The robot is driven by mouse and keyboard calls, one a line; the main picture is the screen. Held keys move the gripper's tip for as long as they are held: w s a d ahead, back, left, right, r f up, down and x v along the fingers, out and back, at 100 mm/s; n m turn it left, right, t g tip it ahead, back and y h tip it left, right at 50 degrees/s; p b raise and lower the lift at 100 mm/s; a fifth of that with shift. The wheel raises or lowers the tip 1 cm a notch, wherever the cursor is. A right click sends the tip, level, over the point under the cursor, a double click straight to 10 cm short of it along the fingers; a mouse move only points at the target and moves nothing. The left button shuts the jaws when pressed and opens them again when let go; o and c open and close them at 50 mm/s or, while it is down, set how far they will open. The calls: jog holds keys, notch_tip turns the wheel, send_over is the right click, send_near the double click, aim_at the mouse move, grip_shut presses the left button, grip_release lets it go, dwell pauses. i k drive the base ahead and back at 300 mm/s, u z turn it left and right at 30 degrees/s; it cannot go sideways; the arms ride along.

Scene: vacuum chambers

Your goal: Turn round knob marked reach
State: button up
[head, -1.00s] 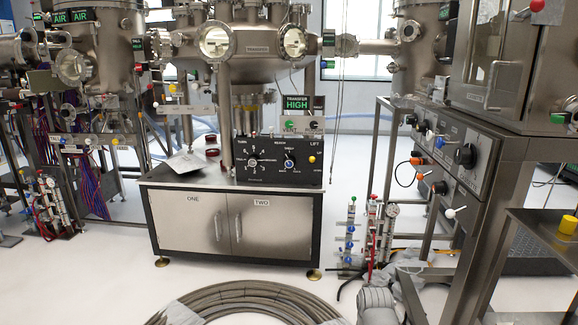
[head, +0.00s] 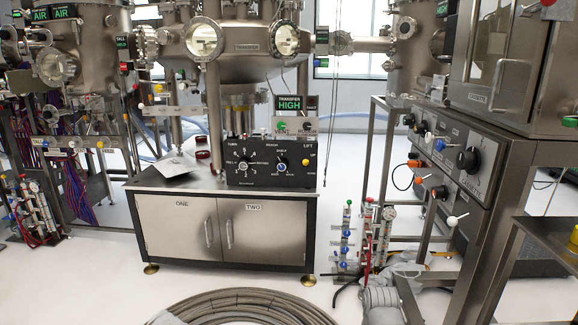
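A black control panel (head: 266,181) stands on top of a steel cabinet, below the central chamber. Its top edge carries the small words TURN, REACH and LIFT. A round knob with a blue face (head: 281,167) sits below and slightly right of the word REACH, with small lettering around it. A yellow button (head: 305,162) is on the right side under LIFT. The exact pointer settings are too small to read. My gripper is not in view.
The steel cabinet (head: 224,231) has doors marked ONE and TWO. A coil of hose (head: 250,305) lies on the floor before it. Valves and tubing (head: 346,235) stand to its right, near a steel frame with another panel (head: 454,155). White floor lies between coil and cabinet.

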aim_at(282, 164)
jog(key=i, duration=1.45)
jog(key=u, duration=0.05)
